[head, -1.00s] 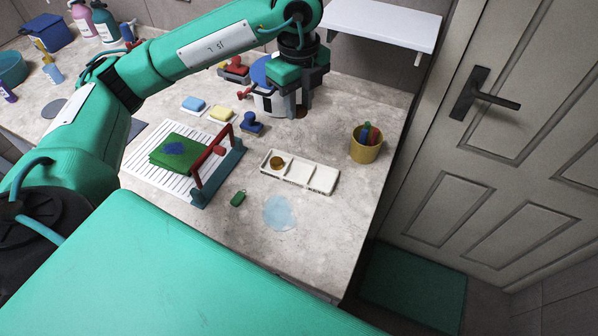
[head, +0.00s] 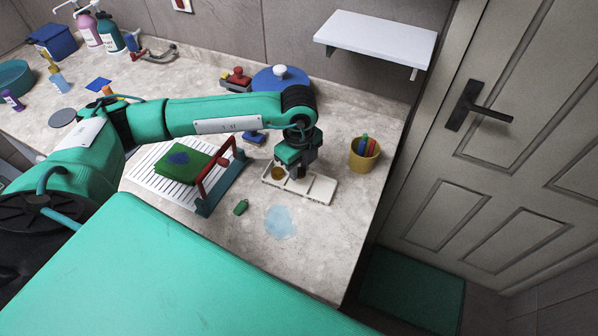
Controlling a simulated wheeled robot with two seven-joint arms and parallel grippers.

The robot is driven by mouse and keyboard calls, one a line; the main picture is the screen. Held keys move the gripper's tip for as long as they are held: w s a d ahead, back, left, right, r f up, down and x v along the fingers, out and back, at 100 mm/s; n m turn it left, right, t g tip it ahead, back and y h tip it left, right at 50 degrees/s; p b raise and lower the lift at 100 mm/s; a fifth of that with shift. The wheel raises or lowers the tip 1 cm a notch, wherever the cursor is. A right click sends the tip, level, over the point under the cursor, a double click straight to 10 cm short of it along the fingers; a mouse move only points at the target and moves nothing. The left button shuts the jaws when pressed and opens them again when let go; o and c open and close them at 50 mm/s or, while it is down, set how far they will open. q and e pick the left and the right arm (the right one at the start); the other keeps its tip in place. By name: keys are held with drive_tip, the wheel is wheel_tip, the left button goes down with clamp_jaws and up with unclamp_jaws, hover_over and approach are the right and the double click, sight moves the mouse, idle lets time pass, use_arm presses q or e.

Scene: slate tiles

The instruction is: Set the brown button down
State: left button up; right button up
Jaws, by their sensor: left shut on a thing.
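My left gripper (head: 297,172) points down over the white compartment tray (head: 318,190), at about its middle. It is shut on the brown button, which its fingers and wrist hide almost fully in the head view. I cannot tell whether the button touches the tray. An amber-brown round piece (head: 278,173) sits in the tray's left compartment, just left of the fingers. My right gripper is not in view.
A yellow cup (head: 363,158) with coloured sticks stands right of the tray. A red-and-teal rack (head: 215,182), a green piece (head: 241,207) and a pale blue patch (head: 281,222) lie left and in front. A white shelf (head: 376,40) hangs behind.

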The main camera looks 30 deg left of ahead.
sight(299, 171)
use_arm(q)
wheel_tip(299, 171, down, 3)
drive_tip(key=shift+f+p, duration=0.15)
drive_tip(key=shift+p, duration=0.2)
drive_tip(key=shift+f, duration=0.1)
drive_tip(key=shift+f, duration=0.1)
drive_tip(key=o, duration=0.7)
drive_tip(key=shift+c, duration=0.2)
